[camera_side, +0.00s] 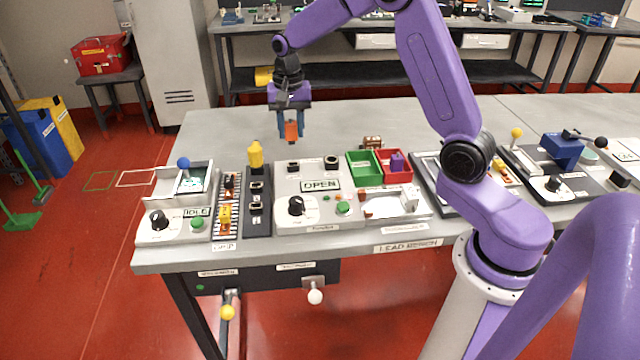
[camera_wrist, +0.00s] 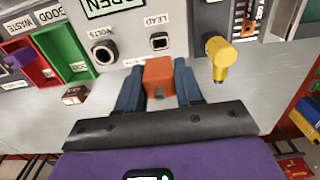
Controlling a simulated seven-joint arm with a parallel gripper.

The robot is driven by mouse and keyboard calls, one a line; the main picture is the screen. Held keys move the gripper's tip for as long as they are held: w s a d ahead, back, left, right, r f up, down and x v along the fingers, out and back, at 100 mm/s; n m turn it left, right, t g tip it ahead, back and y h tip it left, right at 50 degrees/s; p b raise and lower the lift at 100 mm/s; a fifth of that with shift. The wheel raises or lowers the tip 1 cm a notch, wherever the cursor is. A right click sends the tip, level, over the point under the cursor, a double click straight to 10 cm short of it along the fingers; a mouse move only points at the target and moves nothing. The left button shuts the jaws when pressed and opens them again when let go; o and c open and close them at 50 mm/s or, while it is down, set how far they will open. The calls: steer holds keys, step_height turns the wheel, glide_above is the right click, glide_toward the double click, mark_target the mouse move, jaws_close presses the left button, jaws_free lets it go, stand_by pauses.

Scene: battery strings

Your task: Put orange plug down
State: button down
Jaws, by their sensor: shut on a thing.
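An orange plug (camera_side: 291,131) is held in my gripper (camera_side: 292,136), up in the air above the back part of the bench. In the wrist view the orange plug (camera_wrist: 159,77) sits between the two blue fingers of my gripper (camera_wrist: 158,84), which are shut on it. The side view shows the tester (camera_side: 320,205) with an OPEN display, nearer the camera than the plug.
A yellow plug (camera_side: 255,155) stands at the back of a dark socket strip left of the tester. Green (camera_side: 364,168) and red (camera_side: 394,165) bins, with a purple block in the red one, lie right. A small brown block (camera_side: 372,142) sits behind them. Bare bench lies behind the tester.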

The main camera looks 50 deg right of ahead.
steer(key=shift+r, duration=0.25)
steer(key=shift+s+d+r, duration=0.1)
steer(key=shift+s, duration=0.05)
steer(key=s+d+r, duration=0.2)
steer(key=s+d, duration=0.3)
steer(key=s, duration=0.2)
steer(key=s+d+r, duration=0.3)
steer(key=s+d, duration=0.2)
steer(key=s, duration=0.2)
steer(key=s+d+f, duration=0.1)
steer(key=s+d, duration=0.1)
steer(key=s, duration=1.2)
steer(key=w+d+f, duration=0.1)
steer(key=w, duration=0.1)
steer(key=w+d+f, duration=0.1)
steer(key=w+d, duration=0.1)
steer(key=w+d+f, duration=0.1)
steer(key=w+f, duration=0.1)
steer(key=shift+w+d, duration=0.15)
steer(key=shift+d, duration=0.25)
steer(key=w+d+f, duration=0.1)
steer(key=f, duration=0.1)
steer(key=w+d+f, duration=0.1)
steer(key=w+f, duration=0.1)
steer(key=w+d+f, duration=0.1)
steer(key=f, duration=0.1)
steer(key=shift+w+d+f, duration=0.15)
steer(key=shift+w+d, duration=0.05)
steer(key=shift+w, duration=0.1)
steer(key=shift+f, duration=1.4)
